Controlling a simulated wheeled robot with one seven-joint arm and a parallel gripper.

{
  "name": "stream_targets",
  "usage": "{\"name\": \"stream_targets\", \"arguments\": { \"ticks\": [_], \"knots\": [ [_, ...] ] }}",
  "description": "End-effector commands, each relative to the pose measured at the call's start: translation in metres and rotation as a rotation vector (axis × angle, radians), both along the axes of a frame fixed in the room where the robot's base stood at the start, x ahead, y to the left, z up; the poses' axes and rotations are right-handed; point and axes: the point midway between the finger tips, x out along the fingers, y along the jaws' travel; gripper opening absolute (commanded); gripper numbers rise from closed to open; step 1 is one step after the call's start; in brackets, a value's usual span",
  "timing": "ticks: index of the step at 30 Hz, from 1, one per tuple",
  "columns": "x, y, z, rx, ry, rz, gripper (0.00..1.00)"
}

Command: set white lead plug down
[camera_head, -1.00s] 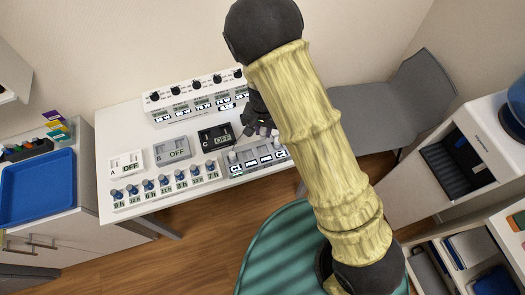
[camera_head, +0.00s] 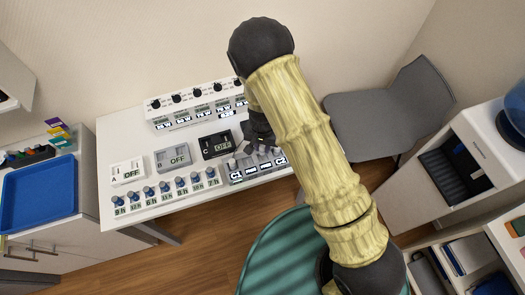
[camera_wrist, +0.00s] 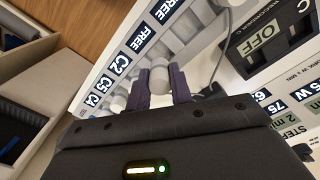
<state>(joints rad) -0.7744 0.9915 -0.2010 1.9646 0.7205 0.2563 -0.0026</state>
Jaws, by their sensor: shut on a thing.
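My gripper (camera_wrist: 160,86) is shut on the white lead plug (camera_wrist: 158,74), whose pale rounded end shows between the two dark fingers in the wrist view. In the head view my gripper (camera_head: 260,144) is low over the right part of the table, at the labelled lead rack (camera_head: 238,177). The rack also shows in the wrist view (camera_wrist: 139,62), with FREE and C2 labels close beside the held plug. The plug's lower end is hidden, so I cannot tell whether it touches the rack.
Boxes A (camera_head: 127,171), B (camera_head: 172,157) and C (camera_head: 216,144) stand on the white table. A row of blue-capped knobs (camera_head: 165,187) runs along its front. A dialled panel (camera_head: 195,105) stands behind. A grey chair (camera_head: 370,115) is at right. A grey cable (camera_wrist: 222,48) runs near my gripper.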

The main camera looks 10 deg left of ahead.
Motion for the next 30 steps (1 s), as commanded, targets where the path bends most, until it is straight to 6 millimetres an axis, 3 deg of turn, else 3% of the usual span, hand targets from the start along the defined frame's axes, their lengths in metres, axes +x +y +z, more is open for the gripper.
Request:
{"name": "stream_targets", "arguments": {
  "ticks": [5, 15, 27, 28, 30],
  "knots": [
    [0.0, 0.0, -0.003, -0.001, 0.001, 0.0, 0.0],
    [0.0, -0.001, -0.04, -0.001, 0.001, -0.002, 0.0],
    [0.0, 0.0, -0.046, 0.0, 0.001, -0.001, 0.0],
    [0.0, 0.0, -0.045, 0.0, 0.0, -0.001, 0.26],
    [0.0, 0.0, -0.044, 0.0, 0.001, -0.001, 0.39]
  ]
}}
